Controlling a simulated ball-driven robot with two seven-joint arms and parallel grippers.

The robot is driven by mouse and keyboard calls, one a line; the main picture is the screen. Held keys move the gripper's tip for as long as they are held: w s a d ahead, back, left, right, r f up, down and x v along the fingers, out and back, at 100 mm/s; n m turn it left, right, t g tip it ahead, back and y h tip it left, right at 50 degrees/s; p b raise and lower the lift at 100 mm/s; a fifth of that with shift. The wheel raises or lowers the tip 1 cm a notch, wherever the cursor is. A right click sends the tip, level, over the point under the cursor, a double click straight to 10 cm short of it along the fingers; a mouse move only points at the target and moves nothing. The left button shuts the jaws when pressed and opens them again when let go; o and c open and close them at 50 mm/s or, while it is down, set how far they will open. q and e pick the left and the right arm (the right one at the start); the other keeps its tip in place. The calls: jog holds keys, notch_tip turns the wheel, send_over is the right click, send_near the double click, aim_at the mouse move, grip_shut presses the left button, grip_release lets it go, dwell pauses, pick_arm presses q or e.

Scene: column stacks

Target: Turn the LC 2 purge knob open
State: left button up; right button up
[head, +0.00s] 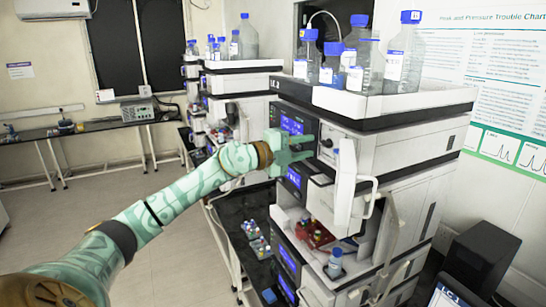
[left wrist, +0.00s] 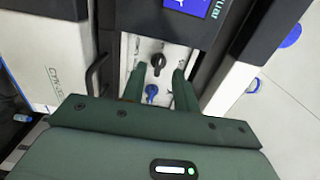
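The LC 2 stack (head: 345,115) stands right of centre in the head view, with a blue-lit screen (head: 292,125) on its front. A black knob (left wrist: 157,62) shows on a pale panel in the left wrist view, with a blue knob or fitting (left wrist: 151,92) below it. My left gripper (head: 306,148) is in front of this panel. In the left wrist view its two fingers (left wrist: 158,78) are apart, one on each side of the knobs, with a gap on both sides. Whether the fingertips reach the black knob's depth is unclear. My right gripper is out of view.
A white door (head: 346,185) with a handle hangs open just right of my gripper. Blue-capped bottles (head: 365,66) stand in the tray on top. Another stack (head: 235,85) stands behind, and open floor (head: 175,215) lies left.

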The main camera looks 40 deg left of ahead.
pick_arm(q)
jog(key=b+v, duration=0.6)
jog(key=v, duration=0.6)
jog(key=shift+s+a+b, duration=0.2)
jog(key=shift+s+b, duration=0.05)
jog(key=shift+b, duration=0.1)
jog(key=shift+f, duration=0.1)
